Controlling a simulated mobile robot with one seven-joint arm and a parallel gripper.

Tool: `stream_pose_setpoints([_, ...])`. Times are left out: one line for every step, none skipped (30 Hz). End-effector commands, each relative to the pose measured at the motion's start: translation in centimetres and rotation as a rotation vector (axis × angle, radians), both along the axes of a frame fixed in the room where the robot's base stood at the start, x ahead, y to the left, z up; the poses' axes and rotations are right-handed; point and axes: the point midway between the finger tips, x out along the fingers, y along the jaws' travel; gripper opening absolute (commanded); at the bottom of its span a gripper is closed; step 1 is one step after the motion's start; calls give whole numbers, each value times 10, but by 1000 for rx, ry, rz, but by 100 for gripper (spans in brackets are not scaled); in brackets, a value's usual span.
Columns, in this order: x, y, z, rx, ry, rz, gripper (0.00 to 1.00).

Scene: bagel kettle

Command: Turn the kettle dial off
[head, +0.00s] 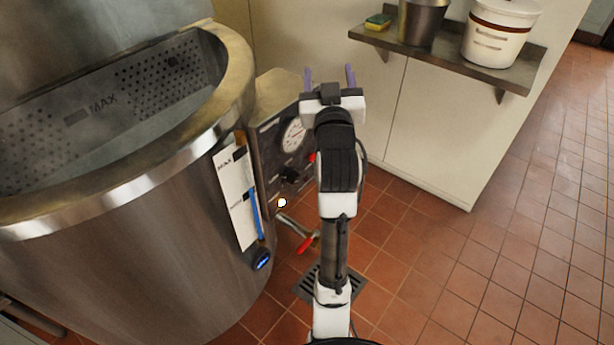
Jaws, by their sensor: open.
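The large steel kettle (130,235) fills the left side of the head view. A control panel (268,140) is fixed to its right side. The panel carries a round white gauge (293,135) and a black dial (289,175) below it. The dial's exact setting is too small to read. A red part (312,157) shows beside my arm, partly hidden. My gripper (329,76) is open and empty, its two purple fingers pointing away from me. It is beyond and to the right of the dial in the picture, apart from it. My arm covers part of the panel's right side.
A steel wall shelf (440,52) at upper right holds a sponge, a metal pot and a white bucket. A valve with a red handle (306,243) sticks out low by the kettle. A floor drain (305,287) lies below. The tiled floor at right is clear.

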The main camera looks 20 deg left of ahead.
Motion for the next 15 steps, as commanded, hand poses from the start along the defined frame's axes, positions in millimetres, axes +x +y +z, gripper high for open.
stream_pose_setpoints([23,-33,-53,-59,142,-43,60])
stream_pose_setpoints([32,-48,-84,-101,225,-49,60])
stream_pose_setpoints([40,-64,-127,-164,332,-30,60])
stream_pose_setpoints([41,-70,-159,-213,405,9,60])
stream_pose_setpoints([41,-72,-183,-258,453,58,60])
stream_pose_setpoints([37,-71,-211,-313,496,133,60])
stream_pose_setpoints([32,-68,-229,-349,514,194,60])
stream_pose_setpoints([28,-64,-244,-381,524,253,60])
stream_pose_setpoints([21,-58,-260,-417,522,334,60])
stream_pose_setpoints([15,-53,-271,-440,516,390,60])
stream_pose_setpoints([10,-49,-279,-458,503,442,60])
stream_pose_setpoints([3,-43,-289,-478,482,505,60])
stream_pose_setpoints([-1,-40,-295,-489,466,544,60])
stream_pose_setpoints([-6,-37,-299,-499,448,580,60])
stream_pose_setpoints([-10,-34,-303,-507,425,618,60])
